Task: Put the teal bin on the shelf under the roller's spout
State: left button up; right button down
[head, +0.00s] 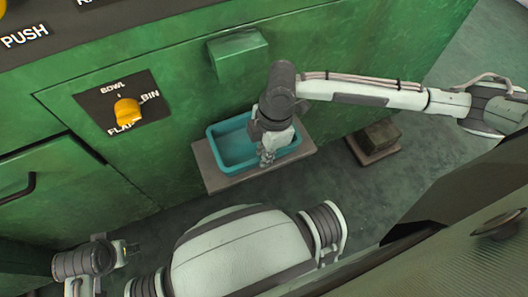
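The teal bin (230,147) sits upright on the grey-brown shelf (216,180) that juts from the green machine. The green spout (238,53) sticks out of the machine face above the bin. My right gripper (266,160) reaches down over the bin's right part, its fingertips at the front wall. The arm hides the bin's back right part, and I cannot tell whether the fingers grip the rim. My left gripper (131,248) is low at the left, away from the bin; its fingers are too small to read.
A yellow knob (127,111) on a black plate marked BOWL, BIN and FLAP is left of the spout. A black handle (20,188) is at the far left. A dark block (378,141) stands on the floor right of the shelf. Open floor lies further right.

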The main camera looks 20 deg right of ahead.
jog(key=shift+f, duration=0.7)
dwell(0.4)
jog(key=c, duration=2.2)
grip_release()
jog(key=o, duration=0.6)
jog(key=shift+c, duration=0.2)
jog(key=r, duration=0.4)
jog(key=d+r, duration=0.1)
jog(key=r, duration=0.7)
jog(key=shift+d, duration=0.25)
